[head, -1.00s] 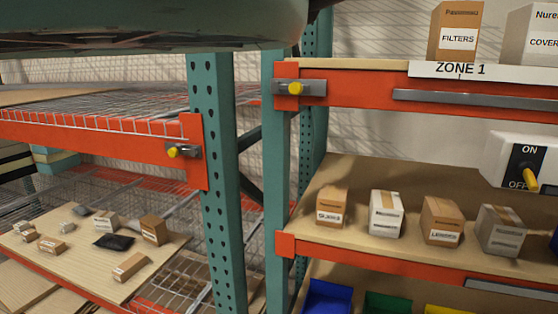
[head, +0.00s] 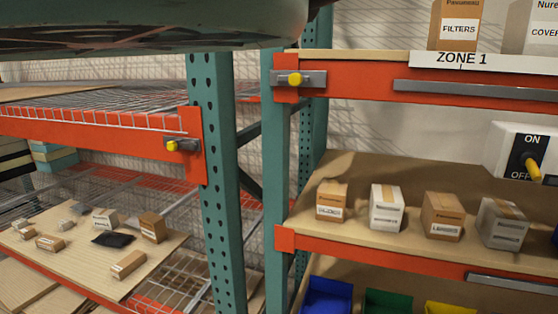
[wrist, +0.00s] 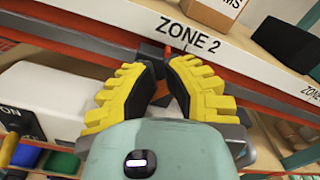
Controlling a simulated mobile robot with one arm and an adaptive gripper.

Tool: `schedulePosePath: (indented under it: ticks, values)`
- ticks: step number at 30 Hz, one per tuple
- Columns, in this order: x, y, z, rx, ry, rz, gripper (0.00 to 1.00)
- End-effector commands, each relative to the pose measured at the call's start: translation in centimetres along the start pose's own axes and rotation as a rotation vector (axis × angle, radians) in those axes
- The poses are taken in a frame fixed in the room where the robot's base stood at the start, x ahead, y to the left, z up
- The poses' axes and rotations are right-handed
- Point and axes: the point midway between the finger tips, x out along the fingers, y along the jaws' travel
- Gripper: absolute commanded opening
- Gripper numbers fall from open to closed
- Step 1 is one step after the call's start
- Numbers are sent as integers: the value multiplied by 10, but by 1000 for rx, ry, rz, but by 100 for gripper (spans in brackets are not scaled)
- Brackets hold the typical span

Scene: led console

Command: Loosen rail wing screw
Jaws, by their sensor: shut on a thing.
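In the wrist view my gripper (wrist: 166,82), with yellow ribbed fingers, is at the front of a shelf under the ZONE 2 label (wrist: 188,36). Its fingertips are drawn together on something small, most likely the rail wing screw, which is hidden between them. A dark block (wrist: 152,50) shows just beyond the tips, at the orange shelf beam (wrist: 75,36). I cannot see which way the screw is turned. My gripper is not in the head view.
A grey rail (head: 470,89) runs along the beam under the ZONE 1 label (head: 462,59). Yellow knobs (head: 295,79) sit on the racks. Coloured bins (head: 327,296) are below.

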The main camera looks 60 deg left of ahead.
Motion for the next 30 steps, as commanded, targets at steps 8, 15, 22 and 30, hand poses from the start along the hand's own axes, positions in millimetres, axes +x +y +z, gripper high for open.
schedulePosePath:
  ticks: [8,15,22,30]
  values:
    - [2,8,0,1,0,14,0]
    - [2,11,0,1,1,14,0]
    - [2,15,0,3,2,17,0]
    - [2,19,-2,3,5,18,0]
